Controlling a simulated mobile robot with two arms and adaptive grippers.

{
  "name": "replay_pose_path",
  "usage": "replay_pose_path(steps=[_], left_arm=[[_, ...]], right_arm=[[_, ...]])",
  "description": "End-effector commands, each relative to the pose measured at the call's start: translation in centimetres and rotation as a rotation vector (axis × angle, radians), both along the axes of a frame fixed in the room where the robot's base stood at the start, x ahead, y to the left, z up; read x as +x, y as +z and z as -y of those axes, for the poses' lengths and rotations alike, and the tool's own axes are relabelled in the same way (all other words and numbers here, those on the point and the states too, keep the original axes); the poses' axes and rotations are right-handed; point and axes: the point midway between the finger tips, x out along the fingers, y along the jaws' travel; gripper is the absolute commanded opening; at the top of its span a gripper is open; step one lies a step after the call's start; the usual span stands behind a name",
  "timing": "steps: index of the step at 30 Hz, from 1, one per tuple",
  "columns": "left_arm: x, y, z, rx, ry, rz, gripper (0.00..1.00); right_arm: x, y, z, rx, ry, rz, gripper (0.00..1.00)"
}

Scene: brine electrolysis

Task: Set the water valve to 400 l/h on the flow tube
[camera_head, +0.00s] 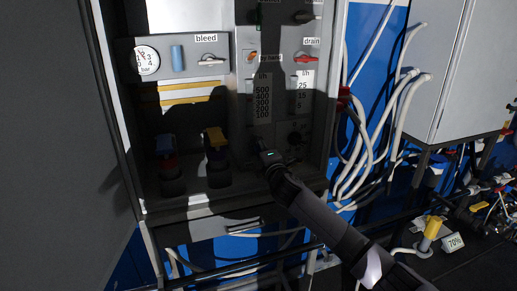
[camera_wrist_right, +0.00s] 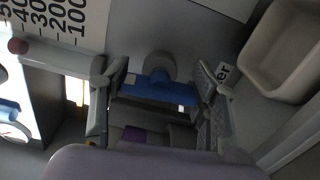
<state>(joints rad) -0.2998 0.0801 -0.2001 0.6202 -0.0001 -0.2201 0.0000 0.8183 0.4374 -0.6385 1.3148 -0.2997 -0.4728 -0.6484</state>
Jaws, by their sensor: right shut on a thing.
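The water valve, a grey knob with a blue handle (camera_wrist_right: 165,90), sits between the fingers of my right gripper (camera_wrist_right: 162,92) in the right wrist view. My right gripper is shut on this handle. In the head view the gripper (camera_head: 266,152) is at the panel below the l/h scale (camera_head: 263,100) and hides the valve. The wrist view shows the scale (camera_wrist_right: 62,22), sideways, beside the flow tube (camera_wrist_right: 60,57). A red float (camera_wrist_right: 17,46) shows at the tube's left end, roughly opposite 400 in this slanted view. My left gripper is not in view.
A second scale (camera_head: 302,92) and the red drain handle (camera_head: 306,59) are to the right. A gauge (camera_head: 147,60) and the bleed valve (camera_head: 211,61) are on the left. A pale bin (camera_wrist_right: 290,45) is beside the gripper.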

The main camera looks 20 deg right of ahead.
Motion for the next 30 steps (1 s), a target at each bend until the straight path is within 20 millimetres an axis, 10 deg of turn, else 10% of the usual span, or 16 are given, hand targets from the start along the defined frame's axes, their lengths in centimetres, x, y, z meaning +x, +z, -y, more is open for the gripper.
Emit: replay_pose_path(steps=[11,12,30], left_arm=[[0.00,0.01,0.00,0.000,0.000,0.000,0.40],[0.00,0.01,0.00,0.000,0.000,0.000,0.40],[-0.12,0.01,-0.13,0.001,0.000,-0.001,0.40]], right_arm=[[-0.01,-0.10,-0.04,-0.005,0.001,-0.001,0.28],[-0.01,-0.11,-0.04,-0.005,0.001,-0.001,0.56],[0.00,-0.02,-0.03,-0.004,0.000,0.000,0.77]])
